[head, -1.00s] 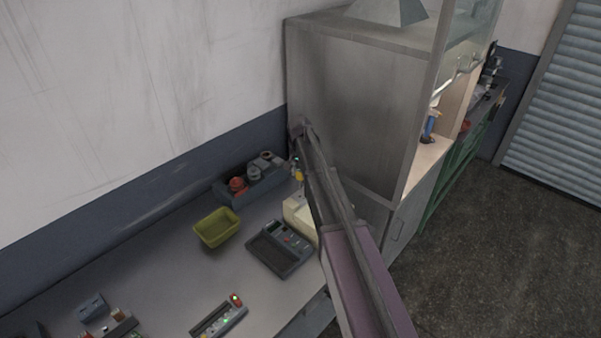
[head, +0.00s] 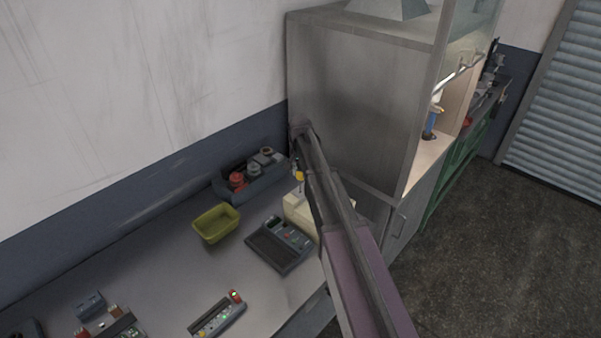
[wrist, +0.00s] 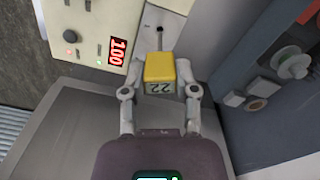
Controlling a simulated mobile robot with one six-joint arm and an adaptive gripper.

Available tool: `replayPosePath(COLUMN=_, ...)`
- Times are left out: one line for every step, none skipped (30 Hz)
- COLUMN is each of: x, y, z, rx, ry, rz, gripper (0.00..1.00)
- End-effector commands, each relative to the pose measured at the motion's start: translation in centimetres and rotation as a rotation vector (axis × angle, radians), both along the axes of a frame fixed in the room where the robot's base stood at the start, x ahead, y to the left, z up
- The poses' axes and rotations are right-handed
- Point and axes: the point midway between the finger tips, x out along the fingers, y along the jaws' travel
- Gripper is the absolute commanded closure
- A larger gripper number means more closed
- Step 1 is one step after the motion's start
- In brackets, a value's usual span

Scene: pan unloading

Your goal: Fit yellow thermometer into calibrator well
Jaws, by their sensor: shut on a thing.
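My gripper (wrist: 160,82) is shut on the yellow thermometer (wrist: 160,67), a yellow block head marked 22, with a finger on each side. In the head view the thermometer (head: 299,176) shows above the cream calibrator (head: 297,209), with a thin stem pointing down. In the wrist view the calibrator (wrist: 88,18) has a red display reading 100. A small dark hole (wrist: 159,29), which looks like the well, shows on its pale top just beyond the yellow head. The stem's tip is hard to make out; I cannot tell whether it is in the hole.
A dark bin with red and grey parts (head: 252,180) stands against the wall behind the calibrator. A yellow-green tray (head: 216,224) and a dark panelled device (head: 281,245) are to the left and front. A tall grey cabinet (head: 350,100) rises close on the right.

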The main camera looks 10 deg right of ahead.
Motion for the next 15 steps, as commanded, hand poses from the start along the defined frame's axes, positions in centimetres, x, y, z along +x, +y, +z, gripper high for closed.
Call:
replayPosePath(x=0.00, y=-0.01, z=-0.02, rx=0.000, ry=0.000, rz=0.000, gripper=1.00)
replayPosePath(x=0.00, y=-0.02, z=-0.03, rx=0.000, ry=0.000, rz=0.000, gripper=1.00)
replayPosePath(x=0.01, y=-0.03, z=-0.06, rx=0.000, ry=0.000, rz=0.000, gripper=1.00)
replayPosePath(x=0.01, y=-0.03, z=-0.08, rx=0.000, ry=0.000, rz=0.000, gripper=1.00)
replayPosePath(x=0.00, y=-0.04, z=-0.11, rx=0.000, ry=0.000, rz=0.000, gripper=1.00)
replayPosePath(x=0.00, y=-0.04, z=-0.15, rx=0.000, ry=0.000, rz=-0.001, gripper=1.00)
replayPosePath(x=0.00, y=-0.05, z=-0.18, rx=0.000, ry=0.000, rz=-0.001, gripper=1.00)
replayPosePath(x=0.00, y=-0.05, z=-0.21, rx=0.000, ry=0.000, rz=-0.001, gripper=1.00)
replayPosePath(x=0.00, y=-0.06, z=-0.26, rx=0.000, ry=0.000, rz=-0.001, gripper=1.00)
replayPosePath(x=0.00, y=-0.06, z=-0.29, rx=0.000, ry=0.000, rz=-0.001, gripper=1.00)
replayPosePath(x=0.00, y=-0.07, z=-0.32, rx=0.000, ry=0.000, rz=-0.001, gripper=1.00)
replayPosePath(x=0.00, y=-0.07, z=-0.36, rx=0.000, ry=0.000, rz=-0.001, gripper=1.00)
replayPosePath(x=0.00, y=-0.08, z=-0.39, rx=0.000, ry=0.000, rz=-0.001, gripper=1.00)
replayPosePath(x=0.00, y=-0.08, z=-0.42, rx=0.000, ry=0.000, rz=-0.001, gripper=1.00)
replayPosePath(x=0.01, y=-0.09, z=-0.46, rx=0.000, ry=0.000, rz=-0.001, gripper=1.00)
